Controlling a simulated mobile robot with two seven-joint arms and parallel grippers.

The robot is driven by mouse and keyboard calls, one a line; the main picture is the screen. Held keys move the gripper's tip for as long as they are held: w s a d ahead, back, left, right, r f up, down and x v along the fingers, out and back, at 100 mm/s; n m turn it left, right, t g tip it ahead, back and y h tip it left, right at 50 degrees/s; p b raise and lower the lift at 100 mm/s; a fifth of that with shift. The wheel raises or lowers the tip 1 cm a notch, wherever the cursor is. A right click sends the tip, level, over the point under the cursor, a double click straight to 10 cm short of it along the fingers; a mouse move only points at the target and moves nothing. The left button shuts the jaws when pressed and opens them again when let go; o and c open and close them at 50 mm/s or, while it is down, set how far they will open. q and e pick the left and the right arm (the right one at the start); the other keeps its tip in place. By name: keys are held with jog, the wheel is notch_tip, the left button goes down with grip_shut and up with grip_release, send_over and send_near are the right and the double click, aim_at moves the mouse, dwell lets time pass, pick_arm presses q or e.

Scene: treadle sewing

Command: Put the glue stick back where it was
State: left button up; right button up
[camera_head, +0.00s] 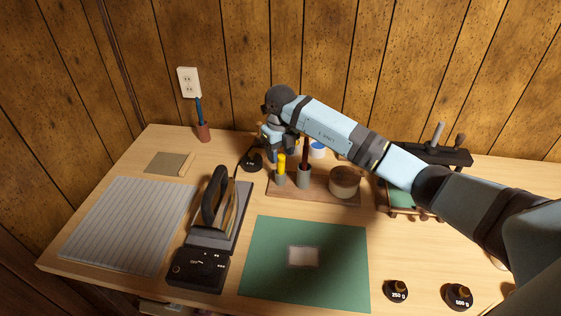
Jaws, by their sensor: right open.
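A yellow stick, which looks like the glue stick (281,164), stands upright in a small grey cup (280,179) on a wooden board (320,196). My right gripper (277,153) is open, just behind and above the stick's top. Its fingers are small and partly overlapped by the stick, and I cannot tell whether they touch it. A dark red handled tool (305,152) stands in a second grey cup (304,177) to the right. My left gripper is out of view.
A round wooden piece (344,181) sits at the board's right. A black weight (251,162) and an iron (217,203) stand to the left. A green mat (265,275) with a pale patch (303,256) lies in front. My right arm crosses above the table's right side.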

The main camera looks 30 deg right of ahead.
notch_tip(320, 180, up, 7)
jog(key=shift+r, duration=0.15)
dwell(0.6)
